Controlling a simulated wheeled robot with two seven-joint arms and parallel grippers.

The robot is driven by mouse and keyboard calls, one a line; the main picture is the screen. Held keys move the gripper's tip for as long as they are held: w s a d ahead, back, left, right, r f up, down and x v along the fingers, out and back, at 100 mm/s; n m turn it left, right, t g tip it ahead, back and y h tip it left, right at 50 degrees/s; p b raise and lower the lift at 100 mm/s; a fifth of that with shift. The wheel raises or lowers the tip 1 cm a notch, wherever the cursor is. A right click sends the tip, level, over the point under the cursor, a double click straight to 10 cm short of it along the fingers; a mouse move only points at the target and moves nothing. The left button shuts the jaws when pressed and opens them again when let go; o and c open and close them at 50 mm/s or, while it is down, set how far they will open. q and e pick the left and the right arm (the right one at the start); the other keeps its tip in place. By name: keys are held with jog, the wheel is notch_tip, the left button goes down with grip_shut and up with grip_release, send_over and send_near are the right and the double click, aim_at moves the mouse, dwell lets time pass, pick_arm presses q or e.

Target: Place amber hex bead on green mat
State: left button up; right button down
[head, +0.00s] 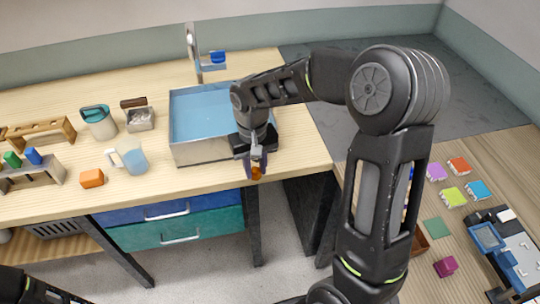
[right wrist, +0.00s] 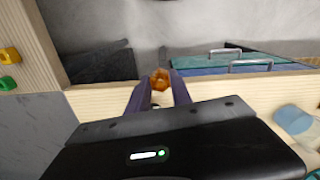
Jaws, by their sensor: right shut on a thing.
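The amber hex bead (head: 256,172) is held between the fingertips of my right gripper (head: 256,163), in front of the front edge of the left table. In the right wrist view the bead (right wrist: 159,79) sits between the two dark finger tips (right wrist: 158,92), with grey floor behind it. The green mat (head: 438,228) is a small flat square on the right-hand table, bare, well to the right of my right gripper and beyond my right arm. A dark part of my left arm shows at the bottom left corner; its gripper is not seen.
A metal tray with a blue floor (head: 182,153) stands behind my right gripper. A glass jug (head: 133,160) and orange block (head: 92,178) stand to its left. Near the mat are a magenta cube (head: 445,266), a brown box (head: 419,241) and a blue-grey device (head: 487,238).

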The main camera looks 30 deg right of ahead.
jog(key=w+a+f+n+b, duration=0.1)
jog(key=a+f+n, duration=0.1)
jog(key=a+f, duration=0.5)
notch_tip(320, 180, down, 7)
jog(key=shift+w+a+r+b, duration=0.15)
jog(key=shift+a+b, duration=0.05)
jog(key=shift+b, duration=0.2)
jog(key=shift+w+a, duration=0.1)
